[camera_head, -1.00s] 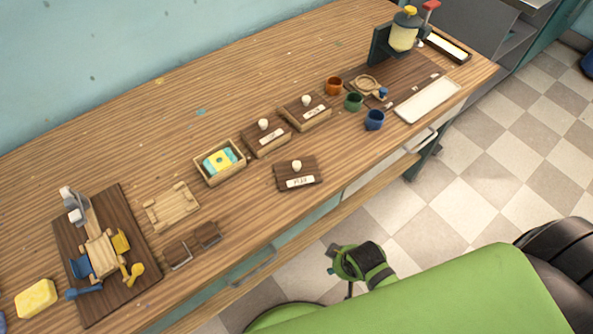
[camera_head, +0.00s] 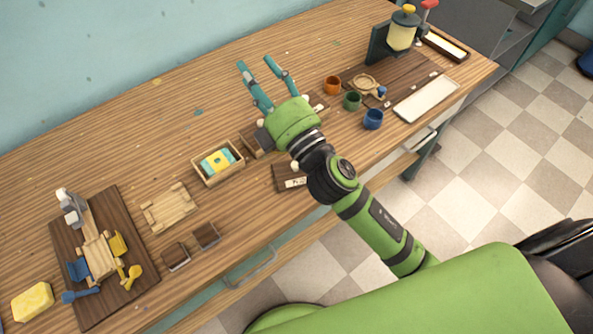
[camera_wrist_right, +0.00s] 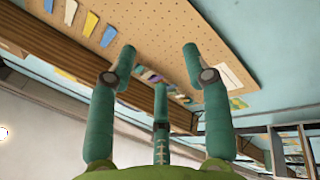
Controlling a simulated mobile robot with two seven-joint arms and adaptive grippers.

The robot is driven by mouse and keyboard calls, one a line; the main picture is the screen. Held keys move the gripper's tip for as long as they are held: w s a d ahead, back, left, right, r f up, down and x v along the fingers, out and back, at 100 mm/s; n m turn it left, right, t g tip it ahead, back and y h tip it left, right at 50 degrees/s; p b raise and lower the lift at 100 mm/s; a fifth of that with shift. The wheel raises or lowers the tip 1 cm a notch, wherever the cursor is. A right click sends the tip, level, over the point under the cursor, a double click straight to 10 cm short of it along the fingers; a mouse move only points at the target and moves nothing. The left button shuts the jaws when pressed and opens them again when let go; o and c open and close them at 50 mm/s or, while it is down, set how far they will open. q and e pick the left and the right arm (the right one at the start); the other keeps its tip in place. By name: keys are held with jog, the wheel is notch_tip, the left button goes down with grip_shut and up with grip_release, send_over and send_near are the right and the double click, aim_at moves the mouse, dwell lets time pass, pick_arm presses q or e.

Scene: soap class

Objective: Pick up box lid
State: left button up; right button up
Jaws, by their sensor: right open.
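A loose dark brown box lid (camera_head: 282,174) with a white knob and a white label lies at the front of the wooden table, partly hidden by my right arm. An open box (camera_head: 209,179) with teal and yellow soap stands left of it. A dark-lidded box (camera_head: 252,145) behind the loose lid is partly covered by my gripper and arm, and another lidded box farther right is mostly hidden. My right gripper (camera_head: 255,66) is open and empty, above and behind the boxes, fingers pointing to the wall. Its spread fingers (camera_wrist_right: 160,55) show in the right wrist view. My left gripper is not in view.
Orange (camera_head: 332,85), green (camera_head: 352,101) and blue (camera_head: 373,119) cups stand right of my gripper. A dispenser (camera_head: 402,35) is at the back right. Wooden stands and a yellow sponge (camera_head: 32,301) are at left. The table's back left is clear.

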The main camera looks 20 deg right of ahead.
jog(key=s+a+r+n+g+y, duration=0.3)
jog(key=a+n+g+y, duration=0.4)
jog(key=a+n+y, duration=0.6)
jog(key=s+a+f+n+g, duration=0.1)
jog(key=s+f+n+g, duration=0.15)
jog(key=n+g, duration=0.45)
jog(key=n+g+h, duration=0.7)
jog(key=n+h, duration=0.8)
jog(key=h, duration=0.5)
send_near(296, 170)
jog(key=shift+s+d, duration=0.15)
jog(key=shift+s, duration=0.05)
jog(key=shift+f+p, duration=0.5)
jog(key=shift+f, duration=0.2)
jog(key=f, duration=0.1)
jog(key=f+p, duration=0.1)
jog(key=f, duration=0.1)
jog(key=f+p, duration=0.1)
jog(key=shift+w+f, duration=0.2)
jog(key=shift+w, duration=0.15)
jog(key=shift+f, duration=0.6)
grip_shut()
